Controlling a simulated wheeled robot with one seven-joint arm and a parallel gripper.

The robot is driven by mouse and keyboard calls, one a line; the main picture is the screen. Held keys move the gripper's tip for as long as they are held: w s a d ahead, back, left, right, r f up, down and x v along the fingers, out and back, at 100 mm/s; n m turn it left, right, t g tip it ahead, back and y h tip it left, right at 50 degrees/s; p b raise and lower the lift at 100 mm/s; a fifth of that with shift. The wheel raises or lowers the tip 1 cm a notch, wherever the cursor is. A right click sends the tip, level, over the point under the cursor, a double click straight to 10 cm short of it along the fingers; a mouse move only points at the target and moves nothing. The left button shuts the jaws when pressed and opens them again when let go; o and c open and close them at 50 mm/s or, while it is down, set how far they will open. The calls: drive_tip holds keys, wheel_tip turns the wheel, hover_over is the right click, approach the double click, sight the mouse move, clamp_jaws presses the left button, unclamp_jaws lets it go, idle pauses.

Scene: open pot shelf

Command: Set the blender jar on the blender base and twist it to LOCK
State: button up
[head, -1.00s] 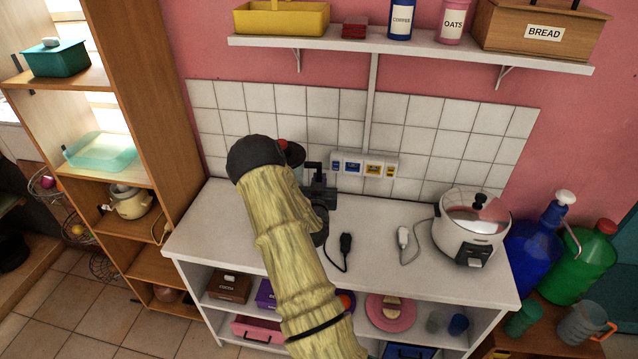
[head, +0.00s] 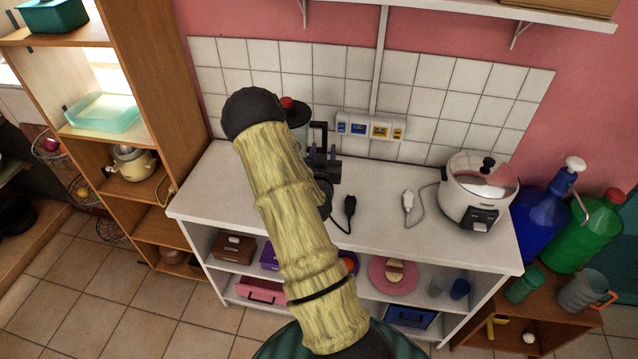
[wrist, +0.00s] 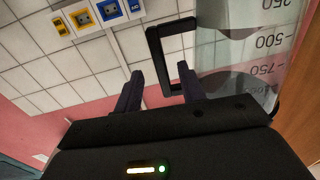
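The blender jar stands at the back left of the counter, partly behind my arm. Its dark lid with a red knob (head: 287,102) and black handle (head: 319,133) show in the head view. In the wrist view the clear jar (wrist: 236,55) with its printed scale is at upper right, and its black handle (wrist: 157,62) reaches toward my gripper (wrist: 160,88). My gripper's fingers are apart, with the handle's long bar appearing between them and gaps beside it. In the head view my gripper (head: 324,168) is beside the handle. I cannot make out the blender base behind my arm.
A black plug (head: 350,206) and a white plug (head: 408,203) lie on the counter (head: 380,185). A rice cooker (head: 478,192) stands at right. A socket strip (head: 370,127) is on the tiled wall behind. The counter's middle front is clear.

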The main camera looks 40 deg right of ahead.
drive_tip(key=b+v, duration=0.1)
drive_tip(key=v, duration=0.9)
drive_tip(key=shift+r, duration=0.25)
drive_tip(key=shift+p, duration=0.4)
drive_tip(key=p+v, duration=0.2)
drive_tip(key=p, duration=0.3)
drive_tip(key=shift+s+f, duration=0.15)
drive_tip(key=shift+a, duration=0.1)
